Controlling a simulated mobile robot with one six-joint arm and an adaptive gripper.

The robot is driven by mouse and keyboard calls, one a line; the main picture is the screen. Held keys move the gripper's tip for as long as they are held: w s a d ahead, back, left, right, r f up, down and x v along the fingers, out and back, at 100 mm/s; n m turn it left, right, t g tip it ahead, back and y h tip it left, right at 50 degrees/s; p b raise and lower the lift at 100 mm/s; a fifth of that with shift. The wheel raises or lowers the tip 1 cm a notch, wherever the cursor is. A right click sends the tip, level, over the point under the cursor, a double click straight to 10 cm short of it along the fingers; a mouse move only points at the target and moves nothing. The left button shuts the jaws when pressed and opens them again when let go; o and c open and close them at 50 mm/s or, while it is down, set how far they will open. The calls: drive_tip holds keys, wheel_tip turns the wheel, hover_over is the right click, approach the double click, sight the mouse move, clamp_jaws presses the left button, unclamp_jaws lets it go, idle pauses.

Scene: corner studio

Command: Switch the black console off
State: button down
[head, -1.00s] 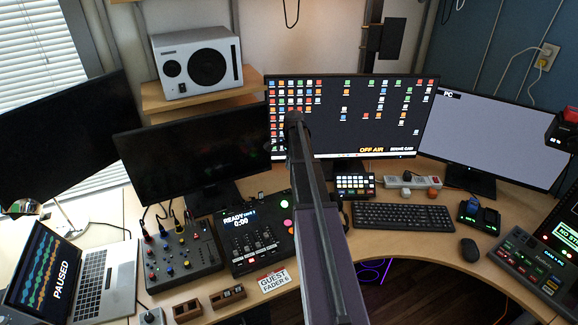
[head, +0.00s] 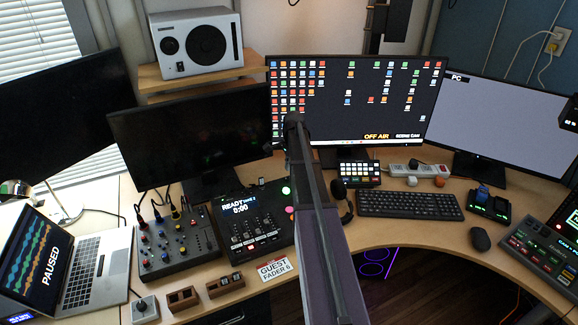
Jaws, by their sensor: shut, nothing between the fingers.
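The black console (head: 262,232) lies on the desk, left of my arm in the head view. Its screen is lit and reads "READY" and "0:00". It has faders, a red button low down and round green and pink lights at its right edge. My arm rises from the bottom middle and passes close to the console's right side in the picture. My gripper cannot be made out; the end of the arm is hidden behind its own link. No power switch on the console can be made out at this size.
A grey mixer (head: 176,243) and laptop (head: 62,265) stand left of the console. Small wooden blocks (head: 183,299) and a "GUEST FADER 6" card (head: 275,268) lie in front. Monitors (head: 190,145) stand behind. A headset (head: 342,200), keyboard (head: 410,204) and mouse (head: 480,239) are to the right.

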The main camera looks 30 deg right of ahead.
sight(287, 178)
drive_tip(key=shift+a+f+b, duration=0.15)
drive_tip(key=shift+f+b, duration=0.75)
drive_tip(key=shift+f, duration=0.15)
drive_tip(key=shift+a+f+b, duration=0.1)
drive_tip(key=shift+f+b, duration=0.75)
drive_tip(key=shift+f, duration=0.15)
